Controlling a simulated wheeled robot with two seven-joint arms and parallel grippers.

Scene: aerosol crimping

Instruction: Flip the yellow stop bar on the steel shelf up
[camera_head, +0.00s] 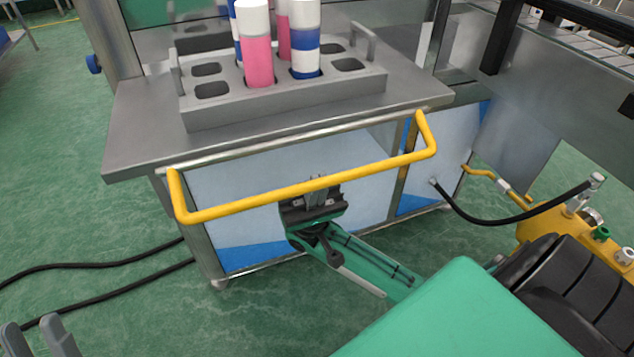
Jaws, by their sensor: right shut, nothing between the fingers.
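The yellow stop bar (300,187) is a U-shaped rail attached at both ends to the front edge of the steel shelf (140,135). It hangs down and outward, below the level of the shelf top. My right gripper (318,182) is shut and empty at the middle of the bar. The bar crosses in front of its fingers, whose tips show just above it; I cannot tell whether they touch. My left gripper (38,338) is open and empty at the bottom left corner, far from the bar.
A grey rack (285,107) on the shelf holds several cans, including a pink one (257,60) and a blue-and-white one (305,45). A black hose (500,220) runs to yellow equipment (560,235) at right. Black cables (100,265) lie on the green floor.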

